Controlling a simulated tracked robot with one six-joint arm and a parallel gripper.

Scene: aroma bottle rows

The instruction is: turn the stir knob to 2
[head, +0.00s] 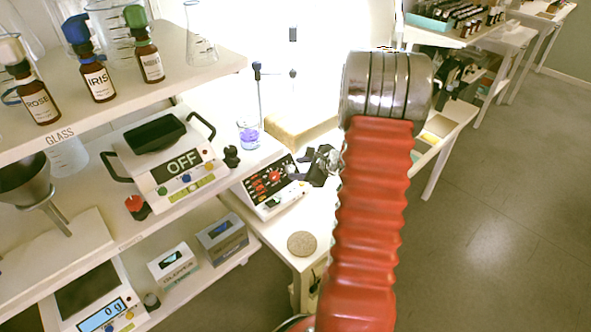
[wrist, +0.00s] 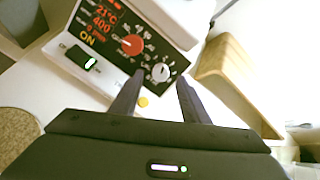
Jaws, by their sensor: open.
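The hotplate stirrer's black panel (head: 268,181) faces up at the centre of the head view. In the wrist view its display (wrist: 103,20) reads 21°C and 400, with ON below. A red knob (wrist: 132,44) and a pale grey knob (wrist: 160,72) sit on the panel. The small print is too blurred to tell which is the stir knob. My gripper (head: 312,166) is over the panel's right side. In the wrist view my gripper (wrist: 158,82) is open, its fingers on either side of the grey knob. I cannot tell whether they touch it.
A green-lit switch (wrist: 82,58) is left of the panel, and a yellow button (wrist: 143,102) lies between the fingers. A wooden-edged block (head: 295,128) stands behind. A round cork disc (head: 301,243) lies in front.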

